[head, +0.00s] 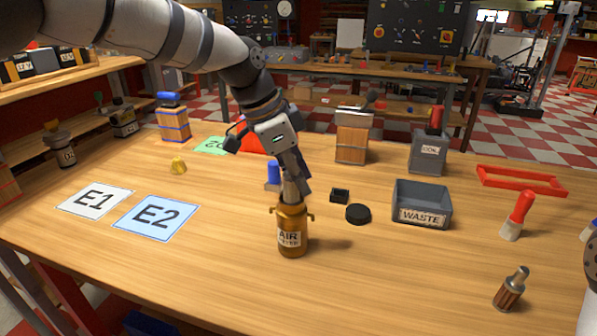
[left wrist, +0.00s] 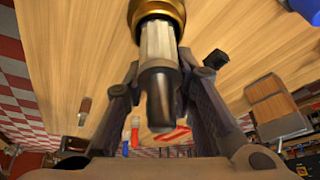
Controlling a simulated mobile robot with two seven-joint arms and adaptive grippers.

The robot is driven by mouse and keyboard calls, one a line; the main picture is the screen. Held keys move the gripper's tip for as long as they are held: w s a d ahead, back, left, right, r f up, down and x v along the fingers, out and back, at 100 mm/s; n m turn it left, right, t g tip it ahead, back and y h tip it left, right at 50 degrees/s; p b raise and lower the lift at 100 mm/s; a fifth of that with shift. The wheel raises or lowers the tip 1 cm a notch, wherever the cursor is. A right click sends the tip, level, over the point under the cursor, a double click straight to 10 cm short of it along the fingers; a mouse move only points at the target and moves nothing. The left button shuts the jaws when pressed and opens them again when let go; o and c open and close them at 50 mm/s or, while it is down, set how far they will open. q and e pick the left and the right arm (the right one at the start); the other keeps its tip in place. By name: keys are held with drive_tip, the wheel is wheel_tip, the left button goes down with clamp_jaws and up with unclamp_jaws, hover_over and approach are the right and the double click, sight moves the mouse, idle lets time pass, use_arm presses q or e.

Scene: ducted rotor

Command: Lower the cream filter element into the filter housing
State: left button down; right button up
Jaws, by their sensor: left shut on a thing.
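The cream filter element (head: 289,190) stands upright at the mouth of the brass-coloured filter housing (head: 291,238), which carries an "AIR FILTER" label. In the left wrist view the pleated cream body of the element (left wrist: 158,42) meets the housing's gold ring (left wrist: 157,10), and its lower end appears to be inside; how deep is hidden. My left gripper (head: 296,182) is shut on the element from above. Its fingers flank the element's dark end in the left wrist view. My right gripper is not in view.
A brown cylinder with a metal tip (head: 510,290) stands at front right. A WASTE bin (head: 422,207), a black round cap (head: 358,213) and a small black box (head: 339,195) lie right of the housing. Cards E1 (head: 82,212) and E2 (head: 135,228) lie left. The table front is clear.

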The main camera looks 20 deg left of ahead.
use_arm(q)
drive_tip(key=shift+f, duration=0.55)
drive_tip(key=c, duration=1.2)
unclamp_jaws()
drive_tip(key=shift+f, duration=0.1)
drive_tip(key=shift+c, duration=0.2)
drive_tip(key=v, duration=1.2)
drive_tip(key=shift+w, duration=0.1)
